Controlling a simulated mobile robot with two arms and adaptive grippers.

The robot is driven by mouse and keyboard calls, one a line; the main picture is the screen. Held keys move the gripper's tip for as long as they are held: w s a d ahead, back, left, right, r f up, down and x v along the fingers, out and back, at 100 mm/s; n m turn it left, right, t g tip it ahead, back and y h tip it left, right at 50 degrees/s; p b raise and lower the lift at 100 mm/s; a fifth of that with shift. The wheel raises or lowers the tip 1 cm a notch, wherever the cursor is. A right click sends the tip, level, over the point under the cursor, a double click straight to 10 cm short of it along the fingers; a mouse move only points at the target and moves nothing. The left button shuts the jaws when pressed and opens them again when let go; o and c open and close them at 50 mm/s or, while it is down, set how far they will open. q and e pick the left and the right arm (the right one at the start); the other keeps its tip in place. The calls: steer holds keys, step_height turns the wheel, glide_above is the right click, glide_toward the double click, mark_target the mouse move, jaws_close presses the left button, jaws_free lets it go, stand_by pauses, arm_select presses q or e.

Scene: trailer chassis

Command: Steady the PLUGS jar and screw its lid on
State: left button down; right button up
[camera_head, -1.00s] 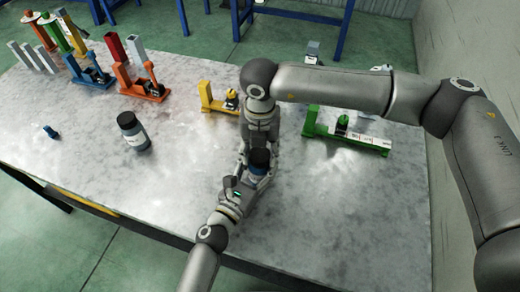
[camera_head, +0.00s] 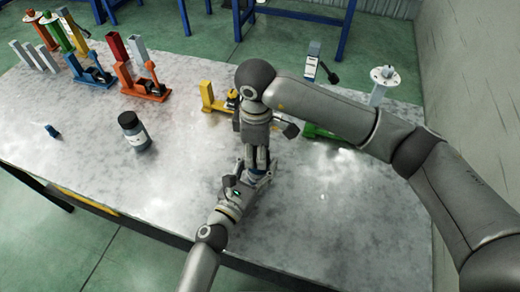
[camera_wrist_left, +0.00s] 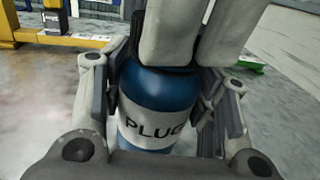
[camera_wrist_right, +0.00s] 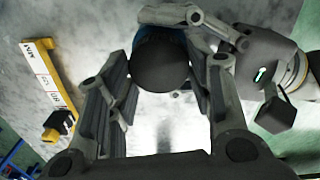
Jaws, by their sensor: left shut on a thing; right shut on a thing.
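The PLUGS jar (camera_wrist_left: 157,100) is blue with a pale label reading "PLUG" in the left wrist view and stands upright between my left fingers. My left gripper (camera_head: 257,178) is shut around the jar's body from the front. The dark round lid (camera_wrist_right: 162,65) sits at the jar's top in the right wrist view. My right gripper (camera_head: 259,162) reaches down from above and is shut on the lid. The head view mostly hides the jar and lid behind the grippers. The thread between lid and jar is hidden, so I cannot tell how tight it sits.
A second dark-lidded jar (camera_head: 134,131) stands to the left on the metal table (camera_head: 80,165), with a small blue part (camera_head: 52,131) further left. Yellow (camera_head: 212,98) and green (camera_head: 318,133) fixtures stand behind my grippers. Orange (camera_head: 142,88) and blue (camera_head: 88,78) fixtures stand back left.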

arm_select(q)
steer(key=shift+s+d, duration=0.2)
steer(key=shift+d, duration=0.15)
arm_select(e)
steer(key=shift+s+a+m, duration=0.1)
steer(key=shift+a+m, duration=0.2)
steer(key=shift+m, duration=0.4)
steer(key=shift+r, duration=0.2)
arm_select(q)
steer(key=shift+d+f, duration=0.1)
arm_select(e)
steer(key=o, duration=0.7)
steer(key=shift+d, duration=0.15)
arm_select(q)
steer(key=shift+a, duration=0.25)
arm_select(e)
steer(key=shift+d+r, duration=0.1)
steer(key=shift+r, duration=2.05)
steer(key=shift+c, duration=0.5)
